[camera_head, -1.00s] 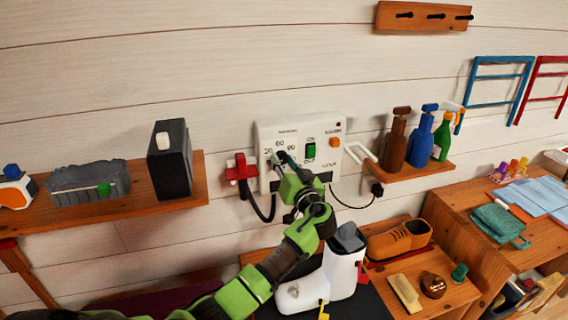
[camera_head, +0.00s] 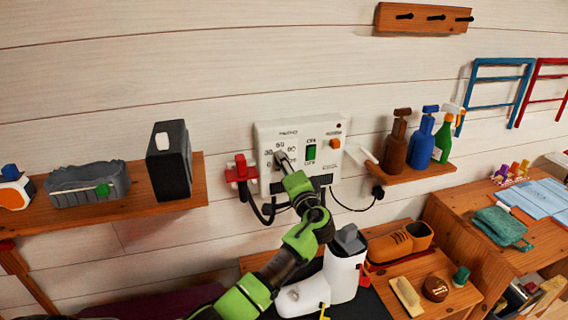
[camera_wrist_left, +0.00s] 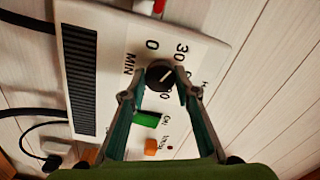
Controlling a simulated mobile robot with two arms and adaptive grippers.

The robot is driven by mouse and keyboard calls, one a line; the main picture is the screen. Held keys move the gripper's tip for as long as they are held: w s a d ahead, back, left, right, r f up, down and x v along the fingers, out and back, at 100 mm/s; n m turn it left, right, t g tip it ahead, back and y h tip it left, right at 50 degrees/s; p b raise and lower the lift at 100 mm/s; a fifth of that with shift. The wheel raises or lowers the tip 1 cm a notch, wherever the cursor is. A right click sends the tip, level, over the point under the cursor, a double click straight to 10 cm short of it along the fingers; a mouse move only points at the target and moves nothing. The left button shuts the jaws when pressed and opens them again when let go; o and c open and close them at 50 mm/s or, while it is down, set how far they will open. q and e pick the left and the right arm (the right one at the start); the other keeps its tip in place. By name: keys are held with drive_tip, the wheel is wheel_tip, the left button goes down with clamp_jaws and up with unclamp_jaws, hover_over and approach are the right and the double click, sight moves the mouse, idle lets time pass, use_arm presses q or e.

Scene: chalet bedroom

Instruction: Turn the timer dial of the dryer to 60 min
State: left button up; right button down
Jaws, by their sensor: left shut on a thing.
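The dryer (camera_head: 322,130) is a white wall box with a green switch (camera_head: 311,152) and an orange button (camera_head: 335,143). Its round dark timer dial (camera_wrist_left: 158,76) has a white pointer line, with numbers around it. In the left wrist view, the line slants up and right, to the side of the 30 away from the 0; the mark it points toward is hidden by a finger. My left gripper (camera_wrist_left: 161,88) is shut on the dial, one finger on each side. It also shows in front of the dryer in the head view (camera_head: 283,161). My right gripper is out of view.
A red holder (camera_head: 241,170) hangs left of the dryer, with cables below. A shelf (camera_head: 420,170) with spray bottles is at the right. A white boot (camera_head: 340,272) stands below, close to my left arm. A shelf with a black box (camera_head: 168,160) is at the left.

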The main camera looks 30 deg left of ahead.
use_arm(q)
drive_tip(key=shift+m+t+h+p, duration=0.35)
drive_tip(key=shift+m+p, duration=3.05)
drive_tip(key=shift+m, duration=3.2)
drive_tip(key=o, duration=1.1)
drive_tip(key=shift+d, duration=0.1)
drive_tip(key=v, duration=1.2)
drive_tip(key=shift+f, duration=0.15)
